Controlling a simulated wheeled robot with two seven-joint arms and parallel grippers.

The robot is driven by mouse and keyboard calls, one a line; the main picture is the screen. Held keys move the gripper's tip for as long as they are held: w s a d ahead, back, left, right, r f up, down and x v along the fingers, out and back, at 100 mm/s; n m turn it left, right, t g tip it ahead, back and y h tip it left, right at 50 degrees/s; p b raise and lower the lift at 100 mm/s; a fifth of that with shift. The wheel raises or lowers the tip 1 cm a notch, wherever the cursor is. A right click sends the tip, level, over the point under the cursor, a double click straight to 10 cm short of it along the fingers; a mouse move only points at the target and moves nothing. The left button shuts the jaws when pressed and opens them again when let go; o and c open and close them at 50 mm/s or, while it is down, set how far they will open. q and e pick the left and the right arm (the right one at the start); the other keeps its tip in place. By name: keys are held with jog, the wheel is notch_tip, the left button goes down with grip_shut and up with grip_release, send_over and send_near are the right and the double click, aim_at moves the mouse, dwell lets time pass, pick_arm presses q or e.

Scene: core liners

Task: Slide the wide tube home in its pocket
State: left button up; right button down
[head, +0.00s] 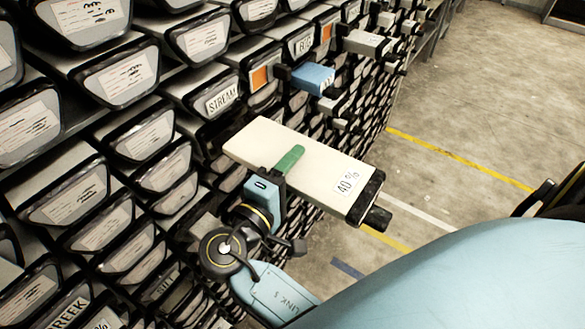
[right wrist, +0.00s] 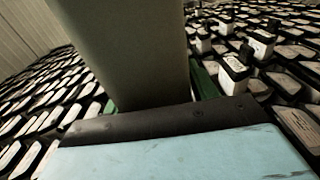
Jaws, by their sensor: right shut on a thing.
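The wide tube (head: 310,165) is a long cream box with a black end cap, a dark knob and a "40%" label at its near end. My right gripper (head: 285,165) is shut on it, with one green finger pad across its top face. The tube sticks out from the rack towards the lower right. Its far end is by the rack front; I cannot tell whether it is inside a pocket. In the right wrist view the tube (right wrist: 125,50) rises large between the green pads and hides what lies behind it. My left gripper is not in view.
The rack (head: 160,85) holds many dark-framed tubes with white labels. Several tubes stick out further along it, one a blue-sided tube (head: 313,78). Bare concrete floor (head: 470,100) with yellow lines lies free to the right.

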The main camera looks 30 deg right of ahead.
aim_at(241, 145)
jog(key=shift+w+a+r+b, duration=0.1)
jog(key=shift+w+a+b, duration=0.35)
jog(key=shift+w, duration=0.65)
jog(key=shift+w+a+r+b, duration=0.1)
jog(key=shift+w+a+b, duration=0.35)
jog(key=shift+w, duration=0.65)
jog(key=shift+w+a+b, duration=0.35)
jog(key=shift+w+a, duration=0.1)
jog(key=shift+w, duration=0.65)
jog(key=shift+w+a+b, duration=0.35)
jog(key=shift+w+b, duration=0.15)
jog(key=shift+w, duration=0.3)
jog(key=shift+w+a+b, duration=0.35)
jog(key=shift+w+b, duration=0.15)
jog(key=shift+w, duration=0.35)
jog(key=shift+w+a+b, duration=0.35)
jog(key=shift+w+b, duration=0.15)
jog(key=shift+w, duration=0.3)
dwell(0.5)
jog(key=shift+c, duration=1.9)
grip_release()
jog(key=shift+f, duration=0.2)
jog(key=shift+s, duration=0.1)
